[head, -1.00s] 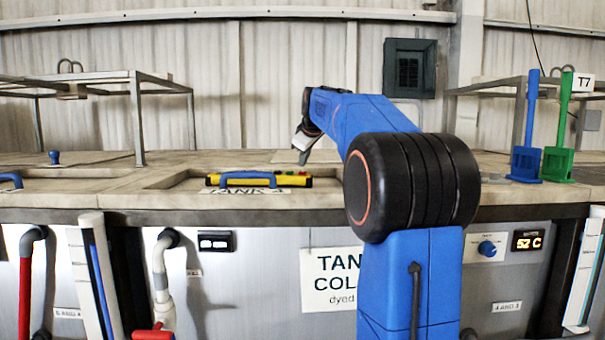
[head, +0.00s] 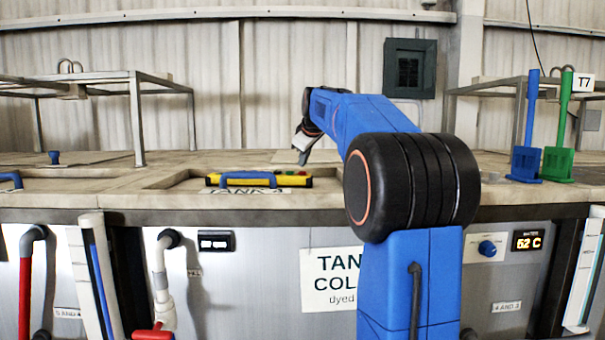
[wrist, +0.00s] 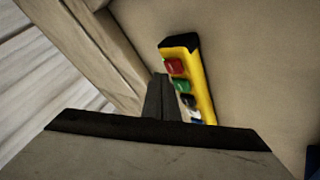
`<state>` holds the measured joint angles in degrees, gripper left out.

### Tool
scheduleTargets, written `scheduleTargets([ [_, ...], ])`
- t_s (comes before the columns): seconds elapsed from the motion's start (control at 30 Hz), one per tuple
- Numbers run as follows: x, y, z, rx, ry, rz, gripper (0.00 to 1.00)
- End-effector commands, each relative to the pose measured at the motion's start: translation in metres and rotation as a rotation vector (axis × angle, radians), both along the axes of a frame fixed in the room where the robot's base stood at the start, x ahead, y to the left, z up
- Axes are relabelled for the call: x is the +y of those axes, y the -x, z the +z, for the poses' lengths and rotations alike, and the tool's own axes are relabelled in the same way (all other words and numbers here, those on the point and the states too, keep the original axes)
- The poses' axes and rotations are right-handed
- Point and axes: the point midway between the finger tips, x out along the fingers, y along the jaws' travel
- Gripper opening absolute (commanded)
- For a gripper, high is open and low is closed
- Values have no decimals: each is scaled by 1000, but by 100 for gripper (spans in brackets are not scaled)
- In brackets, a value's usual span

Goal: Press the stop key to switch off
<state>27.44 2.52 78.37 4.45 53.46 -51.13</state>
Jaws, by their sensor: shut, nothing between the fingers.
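A yellow control box (wrist: 198,88) with black ends lies in the tank recess, beyond a blue handle (head: 248,179) in the head view. In the wrist view it carries a red key (wrist: 175,66), a green key (wrist: 182,86), a black key (wrist: 188,101) and a pale and blue one partly hidden by my gripper. Key markings are too small to read. My gripper (wrist: 160,80) is shut and empty, its tips beside the box near the red and green keys. In the head view my gripper (head: 303,157) hangs above the recess; I cannot tell its exact height.
The tank top (head: 100,185) surrounds the recess. A metal frame (head: 138,120) stands at the left. Blue (head: 526,160) and green (head: 559,160) paddles stand at the right. Pipes and a dial (head: 487,248) are on the front panel. The space above the recess is open.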

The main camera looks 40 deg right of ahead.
Motion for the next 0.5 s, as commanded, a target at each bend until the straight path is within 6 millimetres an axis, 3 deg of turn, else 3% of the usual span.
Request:
scheduleTargets([
  [0.5,0,0,-8,0,0,0,0],
])
